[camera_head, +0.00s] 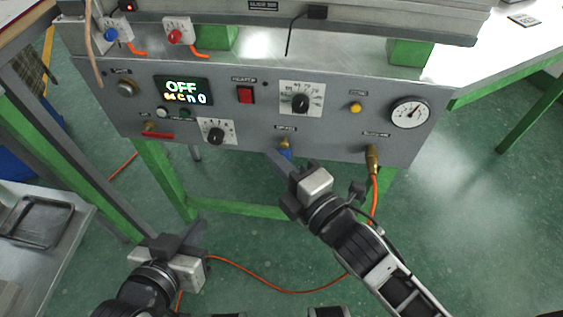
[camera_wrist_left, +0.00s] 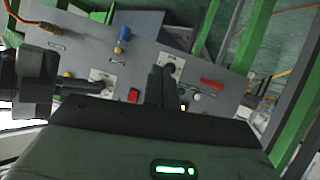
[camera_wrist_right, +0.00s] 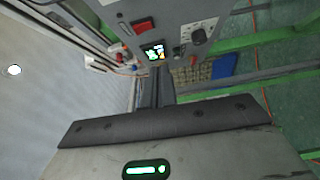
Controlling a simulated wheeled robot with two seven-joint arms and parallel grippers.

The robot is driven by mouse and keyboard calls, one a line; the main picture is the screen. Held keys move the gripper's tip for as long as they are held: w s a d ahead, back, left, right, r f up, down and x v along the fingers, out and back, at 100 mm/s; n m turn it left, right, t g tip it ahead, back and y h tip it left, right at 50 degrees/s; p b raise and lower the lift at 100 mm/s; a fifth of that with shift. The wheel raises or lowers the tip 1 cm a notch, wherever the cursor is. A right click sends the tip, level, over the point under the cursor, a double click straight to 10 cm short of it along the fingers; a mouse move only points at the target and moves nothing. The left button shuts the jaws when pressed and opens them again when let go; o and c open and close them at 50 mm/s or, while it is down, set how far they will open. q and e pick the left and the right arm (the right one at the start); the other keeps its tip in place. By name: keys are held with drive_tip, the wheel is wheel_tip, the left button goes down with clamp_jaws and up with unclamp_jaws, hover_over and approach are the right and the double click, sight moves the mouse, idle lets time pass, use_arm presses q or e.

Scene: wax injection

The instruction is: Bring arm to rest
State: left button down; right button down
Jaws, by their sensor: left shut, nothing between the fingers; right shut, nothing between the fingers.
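My left gripper (camera_head: 197,236) is low at the left of centre in the head view, below the grey control panel (camera_head: 230,148). Its fingers are together with nothing between them; they also show shut in the left wrist view (camera_wrist_left: 162,86). My right gripper (camera_head: 275,160) is up at the panel's lower edge, near a blue valve (camera_head: 285,149). Its fingers are shut and empty, also in the right wrist view (camera_wrist_right: 158,88). I cannot tell whether they touch the panel. My right gripper also shows at the left of the left wrist view (camera_wrist_left: 85,88).
The panel carries a display (camera_head: 184,91) reading OFF, a red switch (camera_head: 245,94), knobs and a gauge (camera_head: 410,112). An orange hose (camera_head: 375,190) hangs from a brass fitting and runs across the floor. A side table (camera_head: 75,215) stands at left. Green legs support the machine.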

use_arm(q)
drive_tip(key=shift+f, duration=0.2)
use_arm(e)
drive_tip(key=shift+s+d, duration=0.25)
drive_tip(key=shift+s, duration=0.15)
